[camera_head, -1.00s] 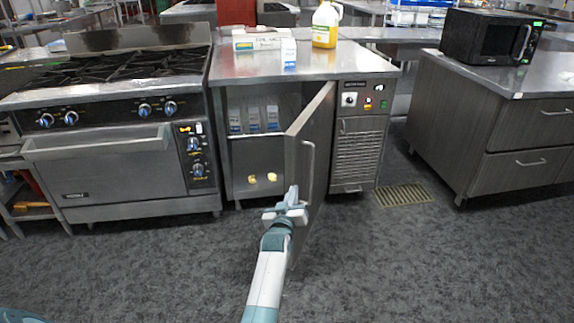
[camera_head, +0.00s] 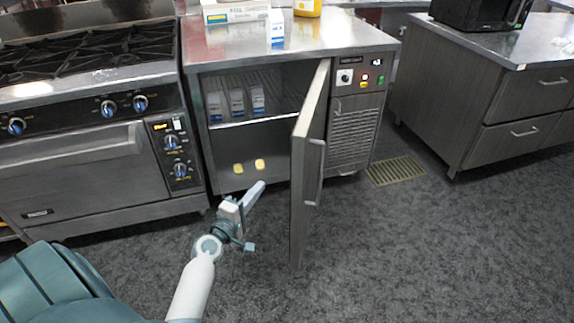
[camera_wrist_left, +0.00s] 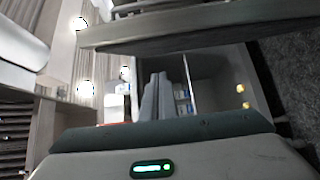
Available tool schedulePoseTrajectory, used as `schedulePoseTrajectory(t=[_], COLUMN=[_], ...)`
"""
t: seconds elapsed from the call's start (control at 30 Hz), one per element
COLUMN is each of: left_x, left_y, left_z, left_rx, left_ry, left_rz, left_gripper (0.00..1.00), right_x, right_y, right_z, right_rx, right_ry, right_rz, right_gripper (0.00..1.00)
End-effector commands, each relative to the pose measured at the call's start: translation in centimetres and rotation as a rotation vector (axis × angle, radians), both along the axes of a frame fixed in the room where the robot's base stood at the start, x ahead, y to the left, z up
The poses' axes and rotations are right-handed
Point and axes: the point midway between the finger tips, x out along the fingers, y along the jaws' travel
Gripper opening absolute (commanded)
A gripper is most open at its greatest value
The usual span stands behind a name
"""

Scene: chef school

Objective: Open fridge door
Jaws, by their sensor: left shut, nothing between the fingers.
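The fridge door (camera_head: 309,165) stands swung well out from the low steel fridge cabinet (camera_head: 290,47), its edge toward me. Its handle (camera_head: 321,172) is on the right face. My left gripper (camera_head: 256,192) is shut and empty, in front of the opening at the door's left, inner side and apart from the handle. In the head view, cartons (camera_head: 238,101) stand on the upper shelf and yellow pieces (camera_head: 259,164) lie below. The left wrist view shows the yellow pieces (camera_wrist_left: 243,96) at its right. My right gripper is not in view.
A stove with an oven (camera_head: 90,165) stands close at the left. A drawer counter (camera_head: 490,110) with a microwave (camera_head: 478,12) is at the right. Cartons (camera_head: 235,11) and a yellow jug (camera_head: 307,7) are on the fridge top. The floor at right is clear.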

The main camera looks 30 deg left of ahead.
Motion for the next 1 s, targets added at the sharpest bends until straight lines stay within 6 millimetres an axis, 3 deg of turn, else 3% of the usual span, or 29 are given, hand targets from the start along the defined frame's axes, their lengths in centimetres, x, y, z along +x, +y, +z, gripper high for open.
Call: schedulePoseTrajectory(t=[0.57,0.77,1.0], left_x=[0.4,2.3,6.2], left_y=[0.0,0.2,0.6], left_z=[0.1,0.3,0.2], left_rx=[-0.011,-0.011,-0.011], left_ry=[-0.004,-0.005,-0.005], left_rz=[-0.003,-0.003,-0.003], left_gripper=[0.00,0.00,0.00], right_x=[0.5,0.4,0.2], right_y=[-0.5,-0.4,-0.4], right_z=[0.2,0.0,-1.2], right_rx=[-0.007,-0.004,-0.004], right_ry=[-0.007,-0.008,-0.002], right_rz=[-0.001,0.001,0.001], right_gripper=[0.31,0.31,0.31])
